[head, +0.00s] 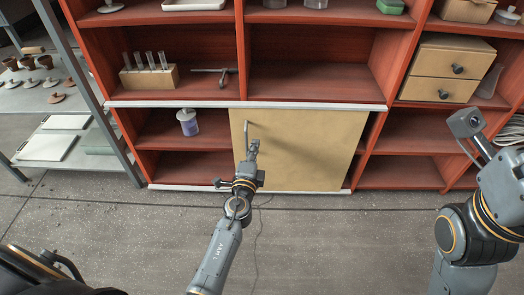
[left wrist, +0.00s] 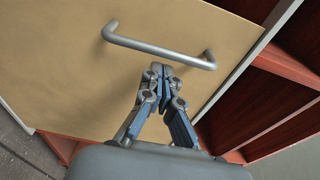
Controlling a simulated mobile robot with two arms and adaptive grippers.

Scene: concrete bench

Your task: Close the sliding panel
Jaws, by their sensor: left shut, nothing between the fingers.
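The sliding panel (head: 310,150) is a tan board in the lower part of a red-brown shelf unit. It covers the right part of its bay, and the left part stands open. A grey bar handle (head: 246,132) is near the panel's left edge. The handle also shows in the left wrist view (left wrist: 160,47). My left gripper (head: 253,147) is in front of the panel beside the handle. In the left wrist view its fingertips (left wrist: 160,72) are together and empty, close to the bar; I cannot tell if they touch it. My right arm shows at the right, but its gripper is not visible.
White rails (head: 170,104) run above and below the panel. A jar with a purple label (head: 188,122) stands in the open left part. A test-tube rack (head: 150,78) is on the shelf above. A drawer box (head: 440,70) stands at right. The floor in front is clear.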

